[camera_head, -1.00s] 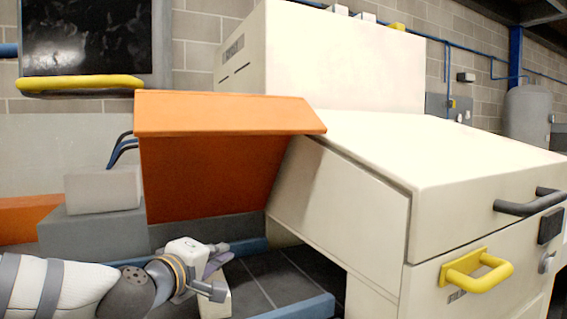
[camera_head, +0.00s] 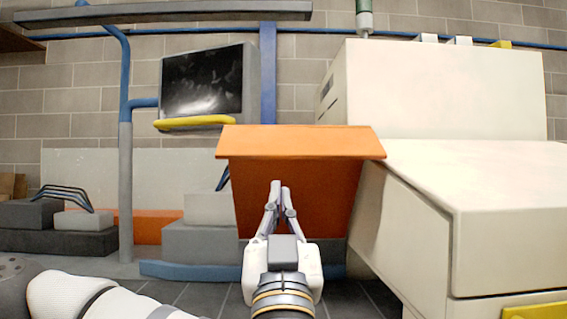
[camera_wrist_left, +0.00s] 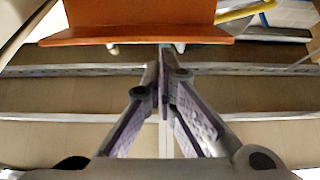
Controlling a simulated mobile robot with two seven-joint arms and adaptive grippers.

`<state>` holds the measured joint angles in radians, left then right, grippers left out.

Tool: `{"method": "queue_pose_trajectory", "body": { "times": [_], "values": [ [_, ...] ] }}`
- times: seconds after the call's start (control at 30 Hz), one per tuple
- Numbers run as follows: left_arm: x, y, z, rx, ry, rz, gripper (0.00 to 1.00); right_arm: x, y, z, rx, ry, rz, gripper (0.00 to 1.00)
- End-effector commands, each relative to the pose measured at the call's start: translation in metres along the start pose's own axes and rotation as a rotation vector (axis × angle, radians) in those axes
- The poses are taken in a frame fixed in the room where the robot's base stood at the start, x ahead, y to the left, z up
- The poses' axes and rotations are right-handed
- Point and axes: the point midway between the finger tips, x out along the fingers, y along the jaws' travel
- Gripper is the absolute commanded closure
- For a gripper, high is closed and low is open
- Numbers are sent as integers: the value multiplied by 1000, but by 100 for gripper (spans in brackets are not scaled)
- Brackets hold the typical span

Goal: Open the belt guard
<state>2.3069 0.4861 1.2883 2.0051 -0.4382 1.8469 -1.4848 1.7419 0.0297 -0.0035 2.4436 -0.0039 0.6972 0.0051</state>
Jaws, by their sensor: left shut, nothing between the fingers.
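The orange belt guard (camera_head: 295,175) stands at the centre of the head view, left of the cream machine. A slanted lip (camera_head: 300,142) runs along its top. My left gripper (camera_head: 277,186) is in front of the guard's face, below the lip, fingers pointing up and away from me. Its fingers are together and empty. In the left wrist view the guard (camera_wrist_left: 140,15) fills the top, with its edge just beyond the fingertips (camera_wrist_left: 163,62). I cannot tell whether they touch it. My right gripper is not in view.
The cream machine (camera_head: 490,200) blocks the right side. Grey blocks (camera_head: 200,240) stand left of the guard, and a blue rail (camera_head: 190,271) lies low on the floor. A dark screen (camera_head: 202,80) with a yellow bar (camera_head: 195,122) hangs behind.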

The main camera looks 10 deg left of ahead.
Motion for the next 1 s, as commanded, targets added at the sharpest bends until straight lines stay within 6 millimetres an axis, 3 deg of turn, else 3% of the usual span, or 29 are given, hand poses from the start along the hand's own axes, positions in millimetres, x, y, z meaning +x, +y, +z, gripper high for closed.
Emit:
{"method": "queue_pose_trajectory", "body": {
  "times": [0.2,0.4,0.57,0.87,1.0],
  "values": [
    [48,-1,0,0,-1,-3,100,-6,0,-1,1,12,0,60],
    [79,0,1,0,-2,0,100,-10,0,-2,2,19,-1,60],
    [89,1,2,-1,-3,2,100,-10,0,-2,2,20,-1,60],
    [90,1,2,0,-4,3,100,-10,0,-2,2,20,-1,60],
    [100,9,3,4,-15,12,100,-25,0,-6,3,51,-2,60]
  ]
}}
